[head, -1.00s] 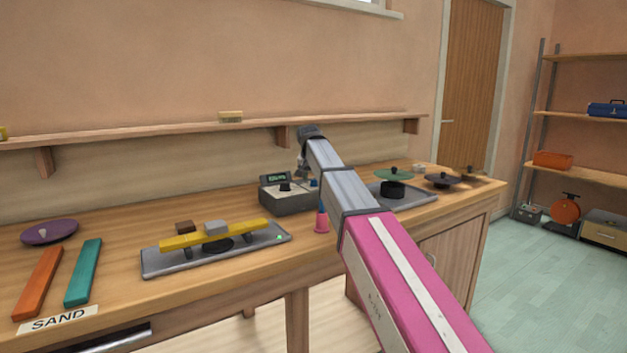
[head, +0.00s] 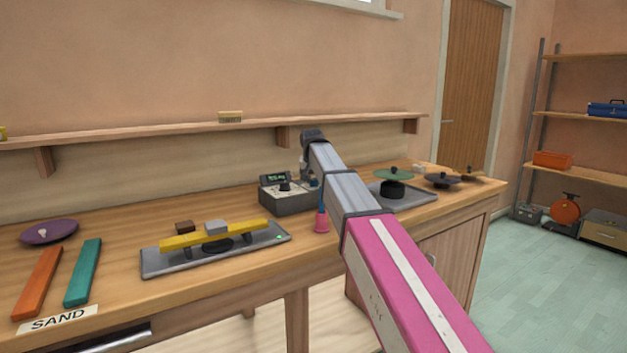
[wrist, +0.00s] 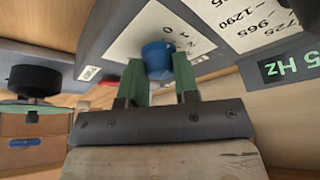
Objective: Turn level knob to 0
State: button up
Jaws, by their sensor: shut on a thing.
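A grey control box (head: 290,203) with a green-lit display stands on the workbench. In the wrist view, a blue knob (wrist: 158,57) sits on its panel beside a white printed scale (wrist: 150,27) that shows small numbers, among them 0, 1 and 2. My gripper (wrist: 159,78) has its two green fingers on either side of the blue knob and is shut on it. I cannot make out a pointer on the knob, so its setting is unclear. In the head view, my arm largely hides the gripper and the knob.
A black knob (head: 285,187) is on the same box, left of my gripper. A pink cone-shaped thing (head: 321,221) stands just in front. A grey tray with a yellow bar (head: 180,243) is to the left; a green disc on a black stand (head: 393,174) is to the right.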

jog(key=shift+d+n+y, duration=0.1)
jog(key=shift+n+y, duration=0.6)
jog(key=shift+n, duration=1)
jog(key=o, duration=0.9)
jog(key=v, duration=1)
jog(key=shift+r, duration=0.4)
